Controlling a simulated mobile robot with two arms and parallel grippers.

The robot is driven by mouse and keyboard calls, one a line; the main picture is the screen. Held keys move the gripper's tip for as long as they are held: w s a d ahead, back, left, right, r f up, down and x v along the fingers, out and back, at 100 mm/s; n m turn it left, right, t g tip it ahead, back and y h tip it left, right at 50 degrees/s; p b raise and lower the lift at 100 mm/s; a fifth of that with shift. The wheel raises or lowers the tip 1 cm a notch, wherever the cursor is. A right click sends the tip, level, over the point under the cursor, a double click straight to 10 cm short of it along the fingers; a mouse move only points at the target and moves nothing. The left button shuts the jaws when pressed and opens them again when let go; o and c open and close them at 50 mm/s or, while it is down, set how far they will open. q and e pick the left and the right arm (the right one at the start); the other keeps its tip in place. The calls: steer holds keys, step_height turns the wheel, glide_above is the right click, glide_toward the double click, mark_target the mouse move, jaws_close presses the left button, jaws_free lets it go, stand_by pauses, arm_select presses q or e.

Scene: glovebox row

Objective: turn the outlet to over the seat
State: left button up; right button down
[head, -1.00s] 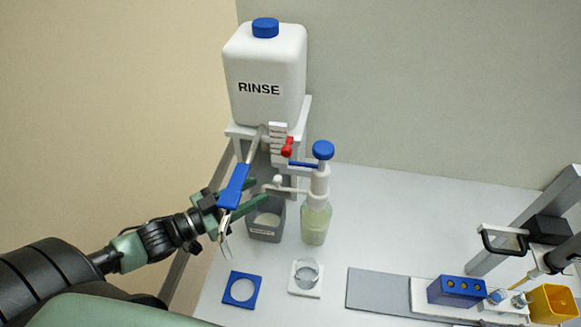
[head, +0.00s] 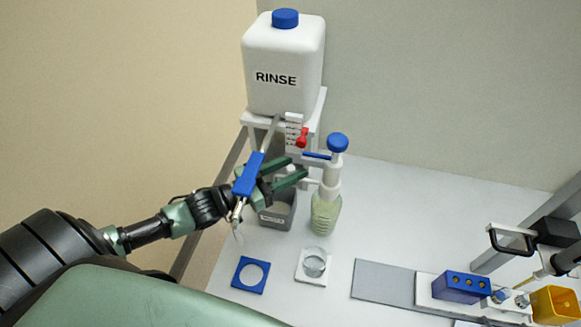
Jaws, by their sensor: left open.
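The outlet appears to be the grey arm with a blue sleeve (head: 249,175), running down from the RINSE tank (head: 283,68) to a thin tip. The tip hangs left of the grey waste cup, behind the blue seat plate (head: 237,280). That plate lies flat and shows a round hole. A white seat (head: 310,280) with a clear glass dish stands to its right. My left gripper (head: 289,169) is open, its green fingers apart. The sleeve crosses in front of the gripper's body; I cannot tell whether they touch. My right gripper is not in view.
A pump bottle (head: 326,212) with a blue cap and the grey waste cup (head: 275,216) stand close to the gripper fingers. A red tap (head: 302,138) is above them. A blue block (head: 461,287) and yellow cup (head: 555,305) are at right.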

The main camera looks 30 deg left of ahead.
arm_select(q)
jaws_close()
stand_by(1.3)
